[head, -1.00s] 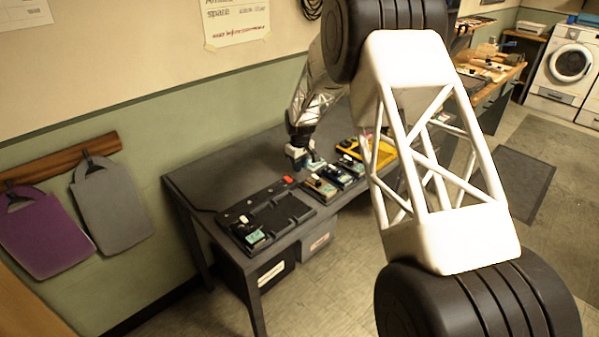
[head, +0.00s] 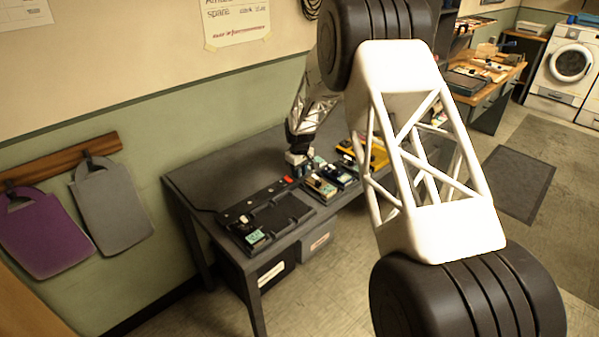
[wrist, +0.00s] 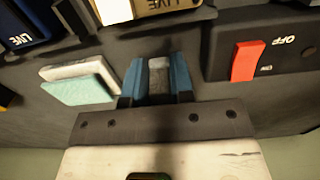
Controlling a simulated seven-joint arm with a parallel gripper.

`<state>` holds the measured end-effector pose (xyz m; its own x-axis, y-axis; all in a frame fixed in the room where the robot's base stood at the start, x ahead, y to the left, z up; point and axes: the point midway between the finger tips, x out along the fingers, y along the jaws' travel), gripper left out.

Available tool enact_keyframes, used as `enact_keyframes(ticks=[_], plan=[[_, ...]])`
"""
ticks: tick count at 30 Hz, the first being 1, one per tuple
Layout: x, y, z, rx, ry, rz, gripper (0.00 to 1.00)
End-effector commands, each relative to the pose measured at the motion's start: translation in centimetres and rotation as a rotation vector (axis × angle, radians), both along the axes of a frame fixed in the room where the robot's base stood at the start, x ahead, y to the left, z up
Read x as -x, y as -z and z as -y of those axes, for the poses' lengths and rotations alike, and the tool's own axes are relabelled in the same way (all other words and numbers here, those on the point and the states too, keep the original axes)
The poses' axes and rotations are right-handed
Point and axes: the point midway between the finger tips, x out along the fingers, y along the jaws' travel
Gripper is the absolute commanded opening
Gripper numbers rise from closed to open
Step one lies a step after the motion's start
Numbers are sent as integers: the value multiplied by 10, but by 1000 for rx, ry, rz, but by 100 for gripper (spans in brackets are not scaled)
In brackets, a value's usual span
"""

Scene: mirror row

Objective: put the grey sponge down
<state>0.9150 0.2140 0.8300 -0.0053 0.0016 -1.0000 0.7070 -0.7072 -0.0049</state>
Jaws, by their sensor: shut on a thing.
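My gripper (wrist: 158,72) is shut on the grey sponge (wrist: 158,80), with one blue finger on each side of it. Only a narrow grey strip of the sponge shows between the fingers. In the head view my gripper (head: 299,168) is low over the dark table (head: 230,165), near its middle, behind the row of small devices. The sponge is too small to make out there. I cannot tell whether it touches the table.
A white and teal block (wrist: 80,82) lies just left of my gripper in the wrist view. A dark box with a red switch (wrist: 247,60) marked OFF is at right. Bare table shows around the gripper.

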Motion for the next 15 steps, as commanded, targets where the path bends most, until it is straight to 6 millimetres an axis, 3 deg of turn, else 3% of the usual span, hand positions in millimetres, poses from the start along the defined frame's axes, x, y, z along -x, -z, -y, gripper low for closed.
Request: enact_keyframes(ticks=[11,12,15], plan=[[0,3,0,0,0,0,0],[0,3,0,0,0,0,25],[0,2,0,0,0,0,41]])
